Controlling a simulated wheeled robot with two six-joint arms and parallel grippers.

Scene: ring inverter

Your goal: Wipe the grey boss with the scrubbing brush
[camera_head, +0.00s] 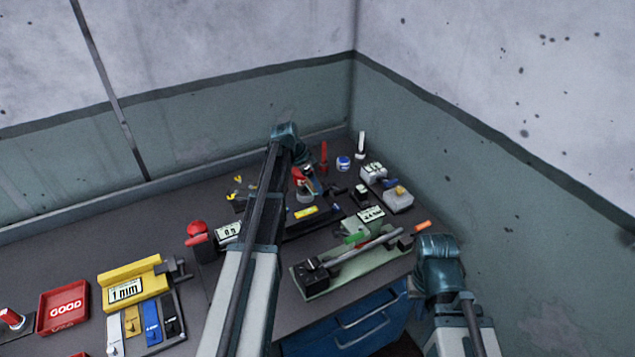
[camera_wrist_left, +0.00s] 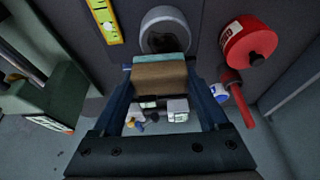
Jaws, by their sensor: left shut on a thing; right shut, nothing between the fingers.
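My left gripper (camera_wrist_left: 160,88) is shut on the scrubbing brush (camera_wrist_left: 160,75), a brown block with a pale teal strip along its far edge. The grey boss (camera_wrist_left: 163,28), a round grey ring with a dark centre, lies just past the brush in the left wrist view. The brush overlaps its near edge there; I cannot tell whether they touch. In the head view the boss (camera_head: 304,196) is a small grey round shape below my left gripper (camera_head: 306,182), partly crowded by it. My right arm's teal wrist shows at the lower right; its fingers are hidden.
A red round part (camera_wrist_left: 248,42) stands close to the right of the boss. A yellow level (camera_wrist_left: 104,20) lies to its left. A green fixture with a long lever (camera_head: 350,263) lies in front.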

